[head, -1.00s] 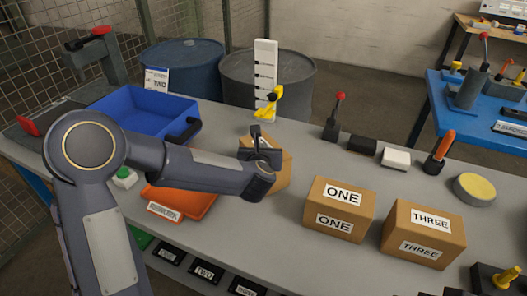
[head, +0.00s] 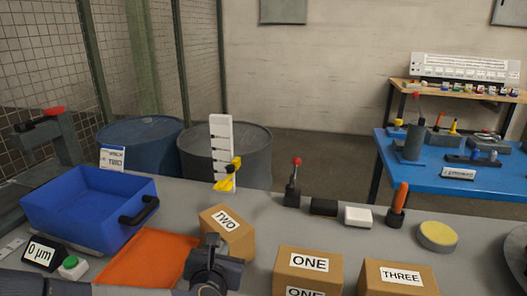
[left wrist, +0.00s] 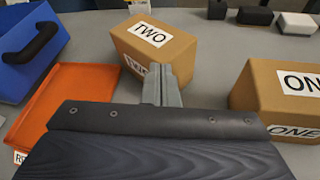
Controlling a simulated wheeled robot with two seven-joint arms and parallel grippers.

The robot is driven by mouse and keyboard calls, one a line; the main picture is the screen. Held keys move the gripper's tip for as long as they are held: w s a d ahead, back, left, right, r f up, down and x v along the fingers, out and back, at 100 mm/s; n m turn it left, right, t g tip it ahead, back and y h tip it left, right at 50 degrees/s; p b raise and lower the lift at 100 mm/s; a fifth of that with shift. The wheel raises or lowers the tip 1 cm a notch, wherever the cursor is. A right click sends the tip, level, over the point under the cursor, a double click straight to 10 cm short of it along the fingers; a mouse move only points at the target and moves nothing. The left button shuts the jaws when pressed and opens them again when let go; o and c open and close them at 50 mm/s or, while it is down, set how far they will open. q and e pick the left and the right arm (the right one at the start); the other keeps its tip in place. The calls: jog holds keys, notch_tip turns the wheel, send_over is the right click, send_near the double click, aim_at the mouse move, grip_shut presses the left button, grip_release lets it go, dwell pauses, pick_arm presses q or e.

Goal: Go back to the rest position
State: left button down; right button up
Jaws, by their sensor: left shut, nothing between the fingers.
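My left gripper (head: 212,243) is low over the grey bench, in front of the cardboard box marked TWO (head: 228,231). In the left wrist view its fingers (left wrist: 163,86) are shut together with nothing between them. The box marked TWO (left wrist: 152,44) stands just beyond the fingertips in that view; I cannot tell whether they touch it. The box marked ONE (head: 308,268) stands to the right of the gripper. My right gripper is in neither view.
A blue bin (head: 90,207) and an orange tray (head: 147,260) lie to the left. The box marked THREE (head: 398,278) is at the right. A white stepped gauge (head: 221,145) with a yellow clamp, a red-knobbed lever (head: 293,184) and an orange-handled tool (head: 399,203) stand along the back edge.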

pick_arm(q)
jog(key=s+a+r+m+g+h+p, duration=0.1)
jog(key=s+r+m+h+p, duration=0.3)
jog(key=m, duration=0.6)
jog(key=s+a+r+m+g+h+b, duration=0.1)
jog(key=s+a+r+m+g, duration=0.1)
jog(key=s+m, duration=0.5)
jog(key=s+a+f+m+g+p, duration=0.1)
jog(key=s+a+f+m+g, duration=0.1)
jog(key=s+m, duration=0.4)
jog(key=s+a+f+m+g+y+p, duration=0.1)
jog(key=s+a+m+g, duration=0.2)
jog(key=s+m, duration=0.4)
jog(key=shift+s+a+f+m, duration=0.35)
jog(key=shift+a+m, duration=0.1)
jog(key=shift+m, duration=0.75)
